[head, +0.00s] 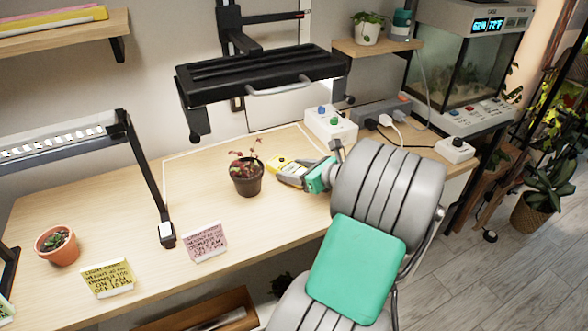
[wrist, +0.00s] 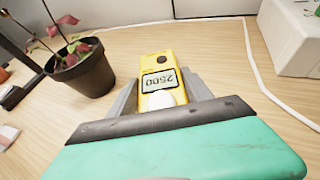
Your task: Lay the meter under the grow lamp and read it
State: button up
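The yellow meter (wrist: 158,75) is between the grey fingers of my gripper (wrist: 163,92), which sit close against both its sides. Its display faces up, upside down in the wrist view, and seems to read 2500. Its lower end is hidden by my gripper. In the head view the meter (head: 276,162) is at or just above the desk, right of a dark pot with a reddish plant (head: 246,178); I cannot tell if it touches the wood. A black lamp panel (head: 255,78) hangs above this area. A second lamp, with a lit LED strip (head: 50,142), stands at the left.
A white box with coloured knobs (head: 330,125) and a power strip (head: 385,112) stand behind my gripper. A white cable (wrist: 262,80) runs along the desk. Pink (head: 205,243) and yellow (head: 107,277) note cards and a terracotta pot (head: 57,246) stand to the left.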

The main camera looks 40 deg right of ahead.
jog(key=o, duration=0.4)
jog(key=shift+r, duration=0.15)
jog(key=p+v, duration=0.2)
jog(key=v, duration=1)
jog(key=shift+s, duration=0.1)
